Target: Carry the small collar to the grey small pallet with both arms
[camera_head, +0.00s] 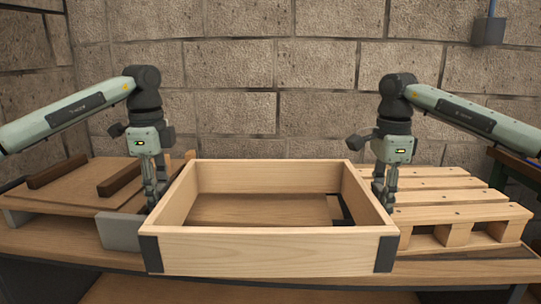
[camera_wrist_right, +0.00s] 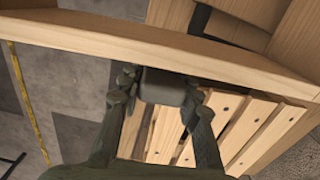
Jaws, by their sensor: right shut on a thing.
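The small collar (camera_head: 260,251), an open light-wood frame with dark corner brackets, is in the middle of the head view, roughly level. My right gripper (camera_head: 383,200) is shut on its right wall. In the right wrist view, a collar wall (camera_wrist_right: 150,38) crosses above my right gripper (camera_wrist_right: 160,85). My left gripper (camera_head: 154,195) is at the collar's left wall; whether its fingers are closed on it is unclear.
A light slatted pallet (camera_head: 450,198) lies right of the collar, also below it in the wrist view. At left, a brown board with dark strips (camera_head: 60,172) and a grey block (camera_head: 118,231) sit on the wooden bench (camera_head: 50,243). A block wall stands behind.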

